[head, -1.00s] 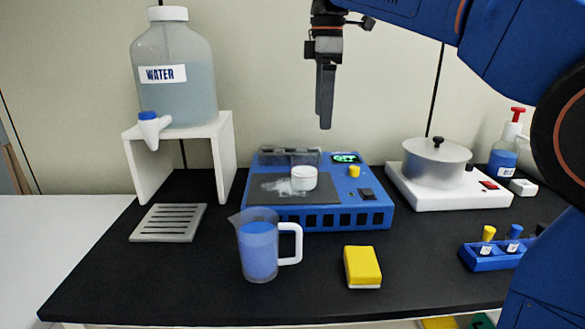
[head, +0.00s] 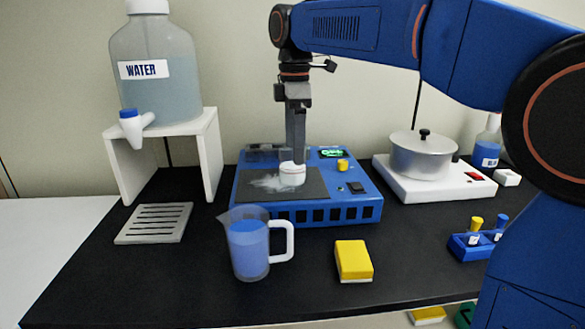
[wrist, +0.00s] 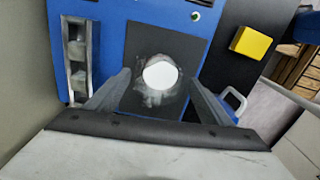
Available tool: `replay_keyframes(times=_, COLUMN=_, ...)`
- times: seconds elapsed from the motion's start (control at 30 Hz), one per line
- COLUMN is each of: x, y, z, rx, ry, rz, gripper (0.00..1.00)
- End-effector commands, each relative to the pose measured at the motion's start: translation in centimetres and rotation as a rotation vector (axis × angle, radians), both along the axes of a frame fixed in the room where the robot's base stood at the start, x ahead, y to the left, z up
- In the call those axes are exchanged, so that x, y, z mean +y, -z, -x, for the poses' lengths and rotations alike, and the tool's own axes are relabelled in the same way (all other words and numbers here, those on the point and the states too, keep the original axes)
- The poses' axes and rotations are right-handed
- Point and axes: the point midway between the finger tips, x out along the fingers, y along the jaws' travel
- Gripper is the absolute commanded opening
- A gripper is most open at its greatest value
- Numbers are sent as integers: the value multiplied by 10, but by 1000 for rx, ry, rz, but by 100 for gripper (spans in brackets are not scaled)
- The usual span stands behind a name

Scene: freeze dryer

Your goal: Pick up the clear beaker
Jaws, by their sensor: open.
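A small round white-topped vessel (head: 292,175) stands on the dark plate of the blue machine, with a pale frosty patch around it. In the wrist view its white round top (wrist: 160,73) shows between my fingertips. A clear jug (head: 248,250) with blue contents and a white handle stands on the table in front of the machine; its handle shows in the wrist view (wrist: 233,103). I cannot tell for certain which of the two is the clear beaker. My gripper (head: 295,160) is open, pointing down right at the small vessel. Whether the fingers touch it is unclear.
The blue machine (head: 320,212) has a yellow knob (head: 343,165). A hotplate (head: 440,186) with a lidded pot stands right, a water tank (head: 157,70) on a white stand left. A yellow sponge (head: 353,260) and a blue tube rack (head: 470,247) lie in front.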

Motion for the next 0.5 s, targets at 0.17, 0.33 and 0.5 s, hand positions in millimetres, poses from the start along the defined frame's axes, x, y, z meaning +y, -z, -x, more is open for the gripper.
replay_keyframes(times=0.17, x=0, y=10, z=0, rx=-1, ry=0, rz=0, gripper=74)
replay_keyframes(times=0.33, x=3, y=27, z=2, rx=1, ry=0, rz=0, gripper=74)
replay_keyframes(times=0.5, x=4, y=49, z=3, rx=1, ry=1, rz=0, gripper=74)
